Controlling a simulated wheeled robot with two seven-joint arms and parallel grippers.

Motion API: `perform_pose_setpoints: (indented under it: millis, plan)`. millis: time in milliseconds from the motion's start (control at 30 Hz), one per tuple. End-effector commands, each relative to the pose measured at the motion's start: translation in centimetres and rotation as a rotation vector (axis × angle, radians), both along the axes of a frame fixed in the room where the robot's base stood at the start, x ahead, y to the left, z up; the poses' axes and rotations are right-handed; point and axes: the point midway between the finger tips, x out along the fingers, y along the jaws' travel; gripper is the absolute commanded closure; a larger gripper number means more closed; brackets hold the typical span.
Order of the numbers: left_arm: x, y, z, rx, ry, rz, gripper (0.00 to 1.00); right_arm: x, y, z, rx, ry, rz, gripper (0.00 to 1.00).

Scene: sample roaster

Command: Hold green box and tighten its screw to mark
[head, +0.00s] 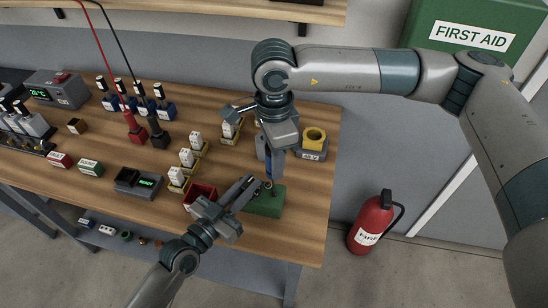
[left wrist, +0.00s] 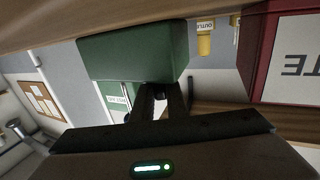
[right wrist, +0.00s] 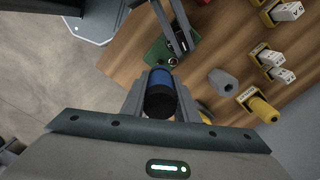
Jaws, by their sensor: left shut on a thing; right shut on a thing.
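The green box (head: 266,203) sits at the table's right front edge; it also shows in the left wrist view (left wrist: 130,50) and right wrist view (right wrist: 157,53). My left gripper (head: 253,187) is shut at the box, its fingers reaching onto it; the exact part gripped is hard to see. A small round screw-like part (right wrist: 173,61) shows on the box beside the left fingers. My right gripper (head: 270,152) is shut on a blue-handled screwdriver (right wrist: 160,85), held roughly upright above the box. Whether its tip touches the screw is hidden, and I cannot make out a mark.
A red bin (head: 201,193) stands just left of the box. Several white-and-yellow blocks (head: 178,177) stand behind it. A dark device (head: 139,182) with a green display lies farther left.

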Motion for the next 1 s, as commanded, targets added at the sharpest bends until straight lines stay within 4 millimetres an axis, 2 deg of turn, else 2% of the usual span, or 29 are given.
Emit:
perform_pose_setpoints:
  millis: [467,1000]
  plan:
    - [0.02,0.01,0.08,-0.001,-0.002,0.000,1.00,0.00,0.00,-0.51,0.000,0.000,-0.040,1.00]
    - [0.02,0.01,0.09,-0.001,-0.002,0.000,1.00,0.01,0.01,-0.52,0.001,0.000,-0.515,1.00]
